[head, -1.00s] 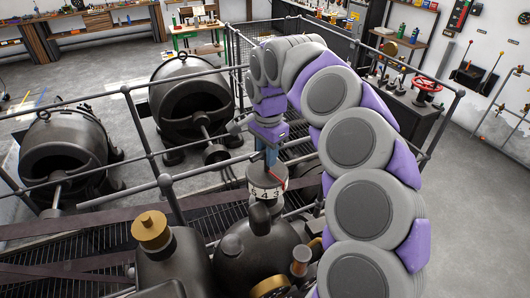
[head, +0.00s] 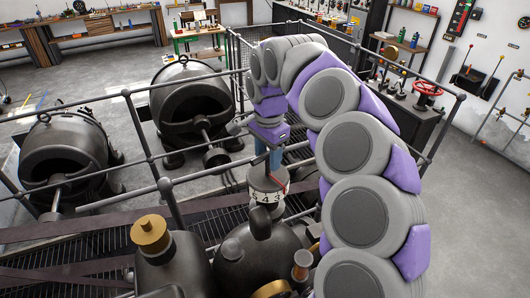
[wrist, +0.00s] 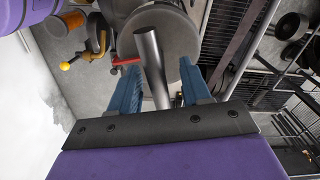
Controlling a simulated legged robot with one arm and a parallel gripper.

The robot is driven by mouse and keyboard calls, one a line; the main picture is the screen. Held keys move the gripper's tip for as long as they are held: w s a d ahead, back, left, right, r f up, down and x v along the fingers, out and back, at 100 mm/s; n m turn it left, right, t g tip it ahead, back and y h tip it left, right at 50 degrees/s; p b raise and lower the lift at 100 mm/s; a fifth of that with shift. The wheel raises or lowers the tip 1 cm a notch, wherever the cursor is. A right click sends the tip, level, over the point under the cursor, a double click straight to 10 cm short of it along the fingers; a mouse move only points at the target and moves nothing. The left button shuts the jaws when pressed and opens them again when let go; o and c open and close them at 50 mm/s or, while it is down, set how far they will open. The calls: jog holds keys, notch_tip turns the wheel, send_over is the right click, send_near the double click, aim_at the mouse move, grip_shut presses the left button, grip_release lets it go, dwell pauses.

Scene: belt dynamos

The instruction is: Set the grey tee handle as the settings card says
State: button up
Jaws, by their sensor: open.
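The grey tee handle (wrist: 150,52) shows as a round bar in the wrist view, running down between the two blue fingers of my gripper (wrist: 160,68). The fingers are open, with a gap visible on each side of the bar. Behind it is the top of a round grey drum (wrist: 180,35) with a red pointer (wrist: 126,61) at its left. In the head view my gripper (head: 267,160) points down over the drum (head: 267,182), whose white band carries black numerals, a 4 among them. My fingers partly hide the handle there. I cannot make out a settings card.
Dark machine housings (head: 262,255) and a brass cap (head: 150,232) stand close below my arm. Metal railings (head: 145,130) run around the platform. Two black dynamos (head: 190,105) stand beyond the railing at left. A lever with a yellow knob (wrist: 65,66) is left of the drum.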

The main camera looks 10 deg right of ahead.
notch_tip(320, 180, up, 17)
jog(key=p, duration=0.9)
jog(key=shift+s+a+f, duration=0.1)
jog(key=shift+f, duration=0.05)
